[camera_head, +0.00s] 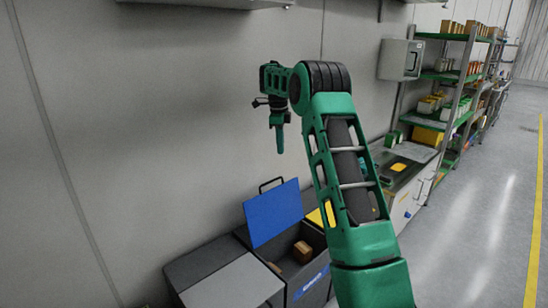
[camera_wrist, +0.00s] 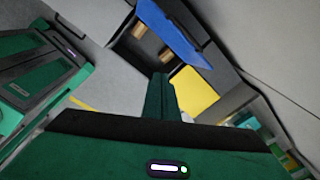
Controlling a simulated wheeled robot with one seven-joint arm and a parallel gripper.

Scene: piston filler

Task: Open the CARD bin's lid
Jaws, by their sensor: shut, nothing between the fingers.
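A dark bin (camera_head: 312,281) with a blue lid (camera_head: 273,213) stands against the wall; it holds brown cardboard pieces (camera_head: 302,252). The blue lid stands raised, leaning back, with a dark handle (camera_head: 270,184) at its top edge. The bin's front label is too small to read, so I cannot confirm it says CARD. In the wrist view the blue lid (camera_wrist: 175,36) is raised beside the open bin mouth and the cardboard (camera_wrist: 140,30). My gripper (camera_head: 278,145) is shut and empty, pointing down above the lid and apart from it.
A grey-lidded bin (camera_head: 232,282) stands closed to the left. A yellow lid (camera_head: 316,217) is just right of the blue one; it also shows in the wrist view (camera_wrist: 196,92). A cabinet (camera_head: 410,192) and stocked shelves (camera_head: 455,95) stand further right. The floor on the right is clear.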

